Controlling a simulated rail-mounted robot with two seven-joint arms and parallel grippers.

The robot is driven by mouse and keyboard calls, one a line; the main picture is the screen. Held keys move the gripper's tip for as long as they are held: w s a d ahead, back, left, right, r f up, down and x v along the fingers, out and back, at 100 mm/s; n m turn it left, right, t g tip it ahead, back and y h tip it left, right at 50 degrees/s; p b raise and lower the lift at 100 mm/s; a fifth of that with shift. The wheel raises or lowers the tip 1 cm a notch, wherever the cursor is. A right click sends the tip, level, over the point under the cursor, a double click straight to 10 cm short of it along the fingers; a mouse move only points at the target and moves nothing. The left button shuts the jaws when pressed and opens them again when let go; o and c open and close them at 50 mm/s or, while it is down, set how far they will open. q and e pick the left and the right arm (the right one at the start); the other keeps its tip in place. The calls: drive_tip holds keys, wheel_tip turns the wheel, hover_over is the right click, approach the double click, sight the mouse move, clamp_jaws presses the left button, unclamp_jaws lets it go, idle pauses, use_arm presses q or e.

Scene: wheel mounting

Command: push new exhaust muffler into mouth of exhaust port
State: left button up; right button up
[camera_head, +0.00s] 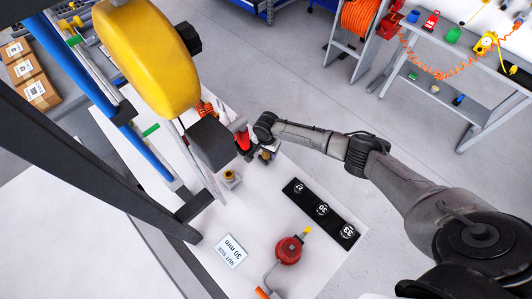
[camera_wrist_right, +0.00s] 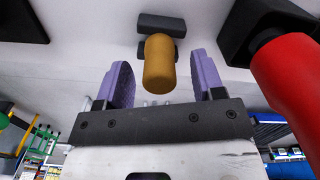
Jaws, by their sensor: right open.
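In the right wrist view a brass-coloured cylinder, which looks like the muffler (camera_wrist_right: 159,65), sits between the two purple fingers of my right gripper (camera_wrist_right: 160,84). The fingers are apart, with a gap on both sides of it. Its far end meets a small dark block (camera_wrist_right: 161,24); I cannot tell whether this is the exhaust port or how deep it sits. In the head view my right gripper (camera_head: 262,153) is low over the white table, beside a red tool part (camera_head: 243,139). Another brass piece (camera_head: 230,177) stands on the table. My left gripper is not in view.
A dark grey block (camera_head: 211,144) and a large yellow body (camera_head: 148,55) rise left of my gripper. A black socket tray (camera_head: 322,210), a red round tool (camera_head: 288,250) and a "30 mm" card (camera_head: 230,251) lie on the table. A red cylinder (camera_wrist_right: 288,75) is close at right in the wrist view.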

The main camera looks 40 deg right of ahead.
drive_tip(key=shift+f, duration=0.7)
drive_tip(key=c, duration=1)
